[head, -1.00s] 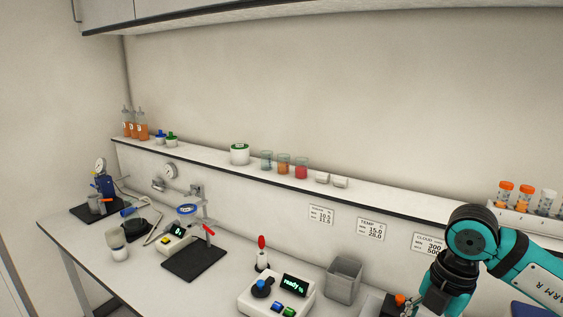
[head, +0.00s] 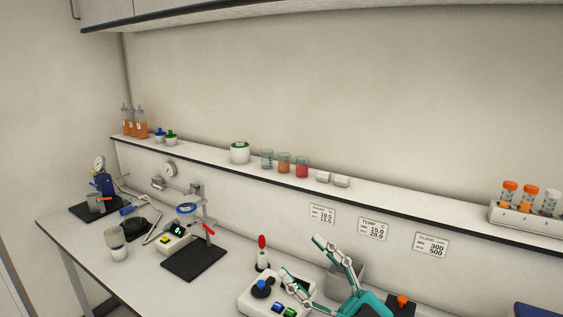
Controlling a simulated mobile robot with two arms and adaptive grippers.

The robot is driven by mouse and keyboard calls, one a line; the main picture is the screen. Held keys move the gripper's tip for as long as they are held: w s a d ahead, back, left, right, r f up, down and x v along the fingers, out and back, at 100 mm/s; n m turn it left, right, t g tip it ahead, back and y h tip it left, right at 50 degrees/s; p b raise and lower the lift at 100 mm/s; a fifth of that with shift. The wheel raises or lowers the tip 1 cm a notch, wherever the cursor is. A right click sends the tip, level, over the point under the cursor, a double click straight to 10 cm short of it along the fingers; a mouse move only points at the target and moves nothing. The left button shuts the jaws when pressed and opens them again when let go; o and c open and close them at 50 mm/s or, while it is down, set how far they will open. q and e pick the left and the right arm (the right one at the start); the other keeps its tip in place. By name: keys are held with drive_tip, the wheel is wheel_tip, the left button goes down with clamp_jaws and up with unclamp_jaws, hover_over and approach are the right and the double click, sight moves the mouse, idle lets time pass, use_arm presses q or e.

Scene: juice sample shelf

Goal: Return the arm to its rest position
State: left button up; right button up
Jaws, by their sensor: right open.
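My right gripper (head: 301,254) is in the lower middle of the head view. Its two grey and teal fingers are spread wide, with nothing between them. It shows in front of the grey open bin (head: 374,272) and the white device with coloured buttons (head: 251,301), hiding part of both. I cannot tell how high it is above the bench. The rest of my right arm is mostly below the picture edge. My left gripper is not in view.
The wall shelf (head: 420,208) runs above the bench with bottles, jars and cups of juice. A white rack (head: 512,215) with orange-capped tubes stands at its right. A red-topped stick (head: 262,252), a black mat (head: 194,262) and instruments stand on the bench.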

drive_tip(key=w+d+f+m+t+h, duration=0.2)
drive_tip(key=d+f+m+h, duration=0.45)
drive_tip(key=h, duration=0.25)
drive_tip(key=w+d+f+m+t+h, duration=0.2)
drive_tip(key=d+f+m+h, duration=0.4)
drive_tip(key=f+m+h, duration=0.2)
drive_tip(key=s+d+f+m+g+h, duration=0.1)
drive_tip(key=s+d+f+g, duration=0.15)
drive_tip(key=f, duration=0.25)
drive_tip(key=s+d+f+m+g+h, duration=0.1)
drive_tip(key=s+f+g, duration=0.2)
drive_tip(key=f, duration=0.2)
drive_tip(key=s+f+g, duration=0.9)
drive_tip(key=s+f, duration=0.4)
drive_tip(key=s, duration=0.4)
wheel_tip(320, 180, down, 31)
drive_tip(key=s+g+b, duration=0.2)
drive_tip(key=s+b, duration=0.1)
drive_tip(key=b, duration=0.3)
drive_tip(key=s+d+f+b, duration=0.1)
drive_tip(key=s+f+b, duration=0.1)
drive_tip(key=s+f, duration=0.6)
drive_tip(key=s+d+f+n+b, duration=0.1)
drive_tip(key=s+d+f+b, duration=0.1)
drive_tip(key=s+f, duration=0.6)
wheel_tip(320, 180, down, 6)
drive_tip(key=shift+s+d+r+g, duration=0.15)
drive_tip(key=shift+s+d+g, duration=0.15)
drive_tip(key=shift+g, duration=0.15)
